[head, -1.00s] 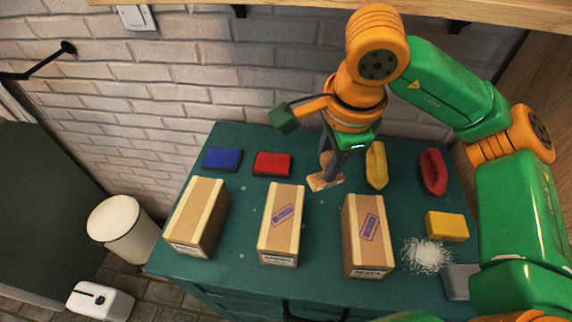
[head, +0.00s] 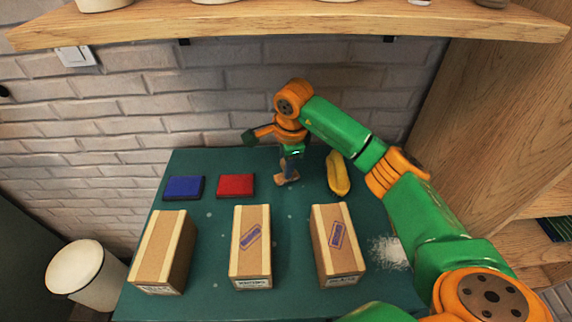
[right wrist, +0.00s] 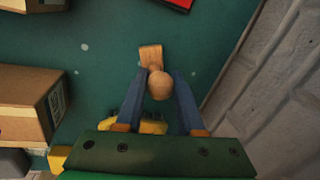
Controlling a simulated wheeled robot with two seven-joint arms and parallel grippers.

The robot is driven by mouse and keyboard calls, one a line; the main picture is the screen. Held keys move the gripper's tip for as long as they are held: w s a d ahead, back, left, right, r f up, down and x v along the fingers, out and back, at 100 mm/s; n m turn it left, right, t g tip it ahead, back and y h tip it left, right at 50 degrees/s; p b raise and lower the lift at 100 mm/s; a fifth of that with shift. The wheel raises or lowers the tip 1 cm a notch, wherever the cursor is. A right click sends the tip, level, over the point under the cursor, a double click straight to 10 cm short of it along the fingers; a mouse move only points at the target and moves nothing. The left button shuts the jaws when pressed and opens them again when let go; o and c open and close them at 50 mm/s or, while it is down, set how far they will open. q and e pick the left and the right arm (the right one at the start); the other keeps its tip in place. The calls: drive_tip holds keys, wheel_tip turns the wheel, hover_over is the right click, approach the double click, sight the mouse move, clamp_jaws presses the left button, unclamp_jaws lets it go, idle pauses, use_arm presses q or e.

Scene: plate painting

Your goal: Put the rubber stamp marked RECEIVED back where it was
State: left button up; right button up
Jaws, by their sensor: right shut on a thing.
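A wooden stamp (head: 286,179) with a round knob is between the fingers of my right gripper (head: 289,165). In the right wrist view, the blue fingers (right wrist: 160,95) are shut on the stamp below its knob (right wrist: 160,85), and its flat wooden base (right wrist: 151,55) points away. The stamp is at the back of the green table, right of the red pad. Its marking is hidden, and I cannot tell whether its base touches the table. My left gripper is out of view.
A blue pad (head: 184,188) and a red pad (head: 236,186) lie left of the stamp; a yellow curved object (head: 338,174) lies right. Three cardboard boxes stand in front; the middle (head: 250,258) and right (head: 336,262) ones bear blue stamp marks, the left (head: 163,262) none. A shelf (head: 300,28) overhangs.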

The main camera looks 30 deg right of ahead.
drive_tip(key=shift+f, duration=1)
drive_tip(key=o, duration=1.1)
drive_tip(key=shift+c, duration=0.2)
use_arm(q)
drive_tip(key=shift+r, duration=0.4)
